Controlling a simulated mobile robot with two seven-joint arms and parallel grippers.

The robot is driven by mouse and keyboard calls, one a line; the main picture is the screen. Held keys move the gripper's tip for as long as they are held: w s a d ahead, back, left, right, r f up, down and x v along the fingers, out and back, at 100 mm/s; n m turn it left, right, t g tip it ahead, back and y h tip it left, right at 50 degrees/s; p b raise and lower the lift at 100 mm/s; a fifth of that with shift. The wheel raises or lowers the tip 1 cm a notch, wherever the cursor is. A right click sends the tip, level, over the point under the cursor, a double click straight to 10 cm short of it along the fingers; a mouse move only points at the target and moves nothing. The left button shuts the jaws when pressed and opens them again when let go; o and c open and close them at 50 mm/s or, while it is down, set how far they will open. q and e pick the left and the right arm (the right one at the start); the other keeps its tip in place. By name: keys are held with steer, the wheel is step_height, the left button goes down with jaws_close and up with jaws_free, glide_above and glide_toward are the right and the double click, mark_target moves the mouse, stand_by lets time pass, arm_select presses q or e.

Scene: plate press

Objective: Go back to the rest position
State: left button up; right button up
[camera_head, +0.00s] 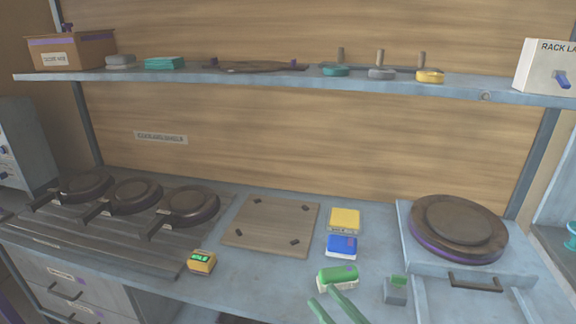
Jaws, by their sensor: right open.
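My right gripper (323,296) shows at the bottom edge as two green fingers, spread apart with nothing between them. Their tips lie just in front of a green-topped block (338,275) on the bench; I cannot tell whether they touch it. My left gripper is not in view. A blue block (341,245) and a yellow block (344,220) sit in a row behind the green one.
The press (458,228) with its round dark plate stands right, a small grey-green block (396,290) before it. Several dark round plates with handles lie left.

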steer(key=s+d+f+m+h, duration=0.1)
steer(key=d+f+m+h, duration=0.1)
steer(key=d+f+h, duration=0.3)
steer(key=s+d+f+m+h, duration=0.1)
steer(key=f+m+h, duration=0.2)
steer(key=f, duration=0.5)
steer(key=s+d+f+g+h, duration=0.3)
steer(key=s+f+g, duration=0.3)
steer(key=s+f, duration=0.6)
step_height(320, 180, down, 2)
steer(key=shift+s+d+f+m+g, duration=0.1)
steer(key=shift+s+d+m+g, duration=0.05)
steer(key=shift+s+m+g, duration=0.2)
